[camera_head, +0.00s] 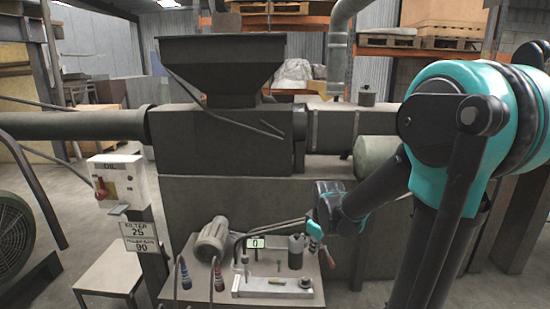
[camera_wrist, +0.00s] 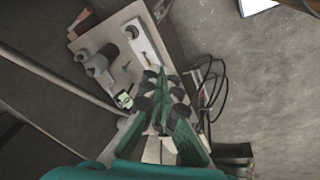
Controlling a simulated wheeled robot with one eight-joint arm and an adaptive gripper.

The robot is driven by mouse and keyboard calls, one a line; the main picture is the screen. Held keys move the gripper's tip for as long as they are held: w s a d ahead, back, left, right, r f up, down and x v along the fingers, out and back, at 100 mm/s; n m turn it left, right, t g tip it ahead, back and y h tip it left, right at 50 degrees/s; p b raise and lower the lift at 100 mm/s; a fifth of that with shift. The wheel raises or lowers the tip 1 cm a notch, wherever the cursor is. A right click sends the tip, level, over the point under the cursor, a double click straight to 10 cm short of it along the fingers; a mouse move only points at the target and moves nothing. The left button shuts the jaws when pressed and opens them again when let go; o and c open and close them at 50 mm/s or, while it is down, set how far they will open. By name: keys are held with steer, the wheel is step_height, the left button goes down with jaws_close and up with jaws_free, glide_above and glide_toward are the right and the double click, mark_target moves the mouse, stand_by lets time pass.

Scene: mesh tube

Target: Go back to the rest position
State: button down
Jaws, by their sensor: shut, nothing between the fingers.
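My gripper (camera_wrist: 161,77) shows in the wrist view with its green fingers close together and nothing between them. It is above the small workbench (camera_wrist: 120,25), which lies beneath it. In the head view my gripper (camera_head: 315,231) is a small teal shape at the right end of that bench, partly covered by my wrist. My arm comes down to it from the upper right. A gap between the gripper and the bench items is hard to judge.
The bench carries a grey motor (camera_head: 211,240), a small display (camera_head: 256,243), a dark cylinder (camera_head: 296,250) and a light metal block (camera_head: 272,286). A large machine with a black hopper (camera_head: 222,65) stands behind. A control box (camera_head: 120,181) is at left. Cables hang beside the bench.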

steer(key=s+d+f+m, duration=0.1)
steer(key=s+d+m, duration=0.2)
steer(key=s+m, duration=0.2)
steer(key=s+d+f+m+t, duration=0.1)
steer(key=s+d+f+m, duration=0.1)
steer(key=s+m, duration=0.3)
steer(key=s+d, duration=0.1)
steer(key=s, duration=0.3)
steer(key=shift+s+f+h, duration=0.2)
steer(key=shift+f+h, duration=0.1)
